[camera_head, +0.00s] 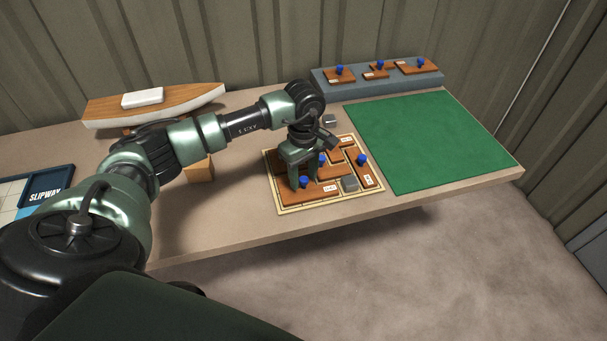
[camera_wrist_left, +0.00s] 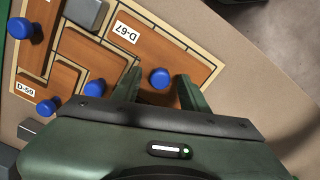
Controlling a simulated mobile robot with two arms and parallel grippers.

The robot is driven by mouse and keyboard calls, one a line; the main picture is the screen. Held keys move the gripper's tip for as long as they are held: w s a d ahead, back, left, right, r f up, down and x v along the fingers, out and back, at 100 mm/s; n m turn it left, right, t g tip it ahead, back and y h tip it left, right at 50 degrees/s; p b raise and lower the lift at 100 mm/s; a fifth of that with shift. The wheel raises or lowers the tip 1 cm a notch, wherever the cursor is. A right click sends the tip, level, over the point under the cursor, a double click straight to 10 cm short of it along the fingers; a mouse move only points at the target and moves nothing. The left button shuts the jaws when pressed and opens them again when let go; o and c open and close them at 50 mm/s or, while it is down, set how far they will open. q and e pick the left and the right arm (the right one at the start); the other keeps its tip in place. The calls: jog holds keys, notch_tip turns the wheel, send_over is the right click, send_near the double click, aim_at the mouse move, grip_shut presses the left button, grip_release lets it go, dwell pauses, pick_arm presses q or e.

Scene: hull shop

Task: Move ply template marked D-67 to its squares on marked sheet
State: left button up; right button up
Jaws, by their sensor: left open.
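The ply template marked D-67 (camera_wrist_left: 146,46) lies on the marked sheet (camera_head: 295,207), with its blue knob (camera_wrist_left: 159,78) upright. In the head view its label (camera_head: 330,188) shows near the sheet's front edge. My left gripper (camera_head: 302,184) is over this template, fingers pointing down. In the left wrist view the open fingers (camera_wrist_left: 159,88) stand either side of the knob, with gaps showing. Part of the template is hidden under the gripper. Other brown ply templates with blue knobs lie on the sheet, including one at its right side (camera_head: 367,178). My right gripper is not in view.
A grey block (camera_head: 349,184) sits on the sheet beside D-67; another (camera_head: 330,119) stands behind the sheet. A green mat (camera_head: 430,143) lies clear at right. Three templates sit on a blue-grey stand (camera_head: 380,87). A model boat (camera_head: 155,103) and a SLIPWAY tray (camera_head: 47,184) are left.

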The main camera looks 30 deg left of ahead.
aim_at(304, 179)
pick_arm(q)
notch_tip(304, 179, up, 12)
jog(key=b, duration=0.2)
jog(key=shift+r+b, duration=0.15)
jog(key=shift+b, duration=0.15)
jog(key=shift+d, duration=0.1)
dwell(0.5)
